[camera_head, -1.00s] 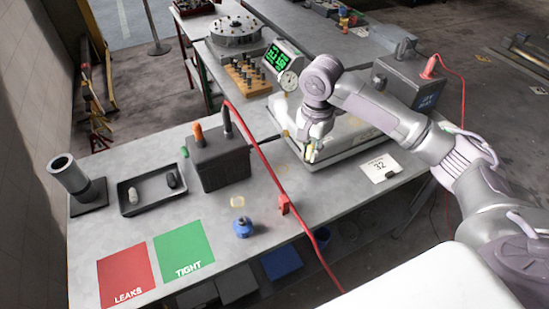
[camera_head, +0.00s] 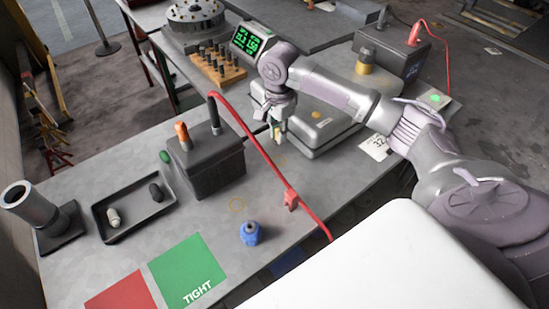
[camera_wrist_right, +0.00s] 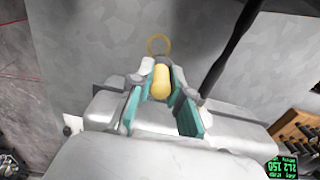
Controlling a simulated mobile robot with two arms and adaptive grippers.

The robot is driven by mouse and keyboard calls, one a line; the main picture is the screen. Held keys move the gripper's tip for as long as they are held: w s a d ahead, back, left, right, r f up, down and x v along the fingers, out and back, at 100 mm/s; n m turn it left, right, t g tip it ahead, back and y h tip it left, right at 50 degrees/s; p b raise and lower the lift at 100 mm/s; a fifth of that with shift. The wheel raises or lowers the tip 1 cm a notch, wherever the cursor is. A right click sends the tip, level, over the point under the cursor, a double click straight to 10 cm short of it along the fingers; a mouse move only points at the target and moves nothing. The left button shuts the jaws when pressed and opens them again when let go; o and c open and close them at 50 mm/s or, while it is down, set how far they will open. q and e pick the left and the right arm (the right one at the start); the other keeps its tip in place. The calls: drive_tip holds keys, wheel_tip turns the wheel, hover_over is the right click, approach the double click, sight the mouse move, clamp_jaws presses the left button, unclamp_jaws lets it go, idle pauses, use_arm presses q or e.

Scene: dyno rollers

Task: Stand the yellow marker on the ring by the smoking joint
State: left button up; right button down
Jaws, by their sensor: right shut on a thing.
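My right gripper (camera_head: 277,132) is shut on the yellow marker (camera_wrist_right: 161,80), a short rounded yellow piece between the teal fingers in the wrist view. In the head view the gripper hangs at the near left edge of the pale grey case, with the marker mostly hidden. A thin yellow ring (camera_wrist_right: 159,44) lies on the grey table just beyond the marker in the wrist view. In the head view one faint ring (camera_head: 237,205) lies by the blue fitting (camera_head: 250,232), and another faint mark (camera_head: 281,160) lies below the gripper. No smoke is clearly visible. My left gripper is out of view.
A black tray (camera_head: 160,209), a metal cylinder (camera_head: 28,205) and the green mat (camera_head: 188,268) are farther left. The pale case (camera_head: 325,128) is at right.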

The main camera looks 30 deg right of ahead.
hover_over(279, 161)
wheel_tip(279, 161, down, 5)
drive_tip(key=shift+r+p, duration=0.15)
drive_tip(key=shift+p, duration=0.2)
wheel_tip(279, 161, down, 4)
drive_tip(key=shift+w+r, duration=0.15)
drive_tip(key=shift+r, duration=0.1)
drive_tip(key=c, duration=1.1)
unclamp_jaws()
drive_tip(key=shift+f, duration=0.1)
